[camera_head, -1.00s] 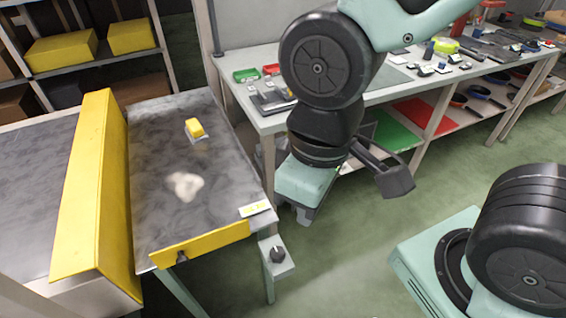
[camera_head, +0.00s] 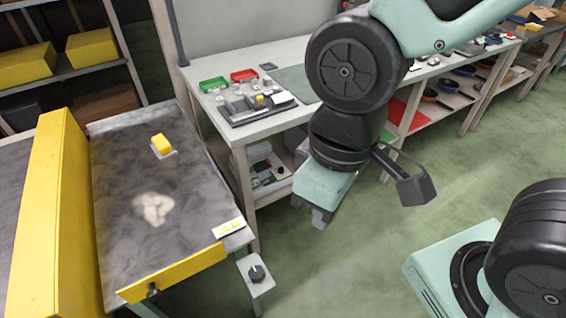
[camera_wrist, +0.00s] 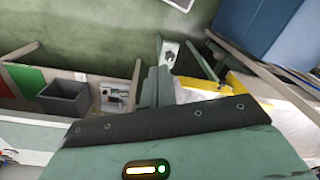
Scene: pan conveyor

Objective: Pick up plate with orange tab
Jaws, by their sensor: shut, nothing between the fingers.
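No clearly orange tab shows in the head view. A small pale plate (camera_head: 172,154) with a yellow block-shaped tab (camera_head: 161,144) lies on the grey conveyor bed (camera_head: 190,195). My gripper (camera_head: 321,217) points down over the floor, right of the conveyor and in front of the workbench, well apart from the plate. It is shut and empty. In the wrist view the plate cannot be made out. A grey fixture with a yellow knob (camera_head: 259,101) sits on the workbench.
Yellow walls (camera_head: 55,215) border the conveyor at left and front. A knob box (camera_head: 256,273) sticks out at its front right corner. The workbench (camera_head: 270,125) carries green and red trays. Green floor (camera_head: 340,270) is free below my gripper.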

